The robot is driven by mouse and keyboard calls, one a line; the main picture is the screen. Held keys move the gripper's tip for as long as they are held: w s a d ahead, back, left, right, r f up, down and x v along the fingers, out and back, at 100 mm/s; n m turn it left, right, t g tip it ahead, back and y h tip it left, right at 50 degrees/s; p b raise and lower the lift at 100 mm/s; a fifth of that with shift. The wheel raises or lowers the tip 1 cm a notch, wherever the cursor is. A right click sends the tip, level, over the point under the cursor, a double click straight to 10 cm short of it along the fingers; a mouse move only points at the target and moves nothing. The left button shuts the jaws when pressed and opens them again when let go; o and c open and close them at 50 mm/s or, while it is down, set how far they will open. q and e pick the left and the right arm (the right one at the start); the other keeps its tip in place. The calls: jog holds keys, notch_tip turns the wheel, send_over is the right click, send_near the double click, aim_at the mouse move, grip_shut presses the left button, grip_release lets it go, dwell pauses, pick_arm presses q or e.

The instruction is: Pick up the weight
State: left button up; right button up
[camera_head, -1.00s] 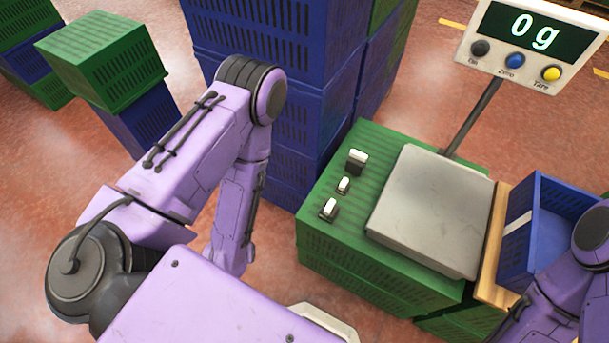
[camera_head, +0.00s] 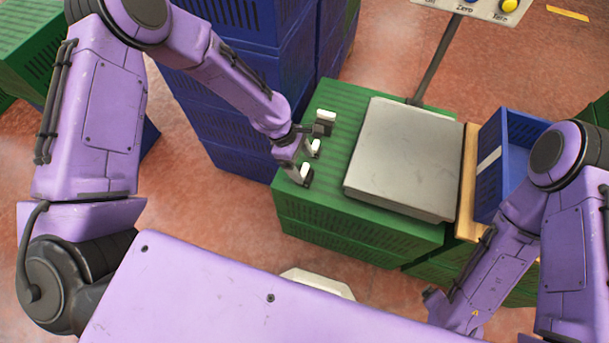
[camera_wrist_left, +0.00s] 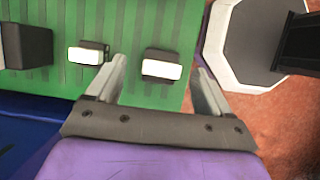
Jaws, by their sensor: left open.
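Three dark weights with white labels stand in a row on the left part of a green crate top. The largest weight (camera_head: 326,117) is farthest, the middle weight (camera_head: 315,148) is between, and the nearest weight (camera_head: 306,174) is at the front. My left gripper (camera_head: 301,153) is at the row from the left, open. In the left wrist view, the nearest weight (camera_wrist_left: 162,67) shows between the spread fingers (camera_wrist_left: 159,75), with gaps on both sides. The middle weight (camera_wrist_left: 88,54) is just outside the left finger.
A scale plate (camera_head: 405,160) lies right of the weights on the green crate (camera_head: 350,232), with its display post behind. A blue bin (camera_head: 490,165) stands on a wooden board (camera_head: 467,190) farther right. Stacked blue crates (camera_head: 225,115) rise close behind my left arm.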

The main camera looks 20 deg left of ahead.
aim_at(303, 169)
pick_arm(q)
jog(key=x, duration=0.5)
jog(key=shift+s+a+f, duration=0.1)
jog(key=shift+a+f, duration=0.1)
jog(key=shift+f, duration=0.3)
jog(key=shift+r, duration=0.1)
jog(key=c, duration=1.5)
jog(key=shift+o, duration=0.2)
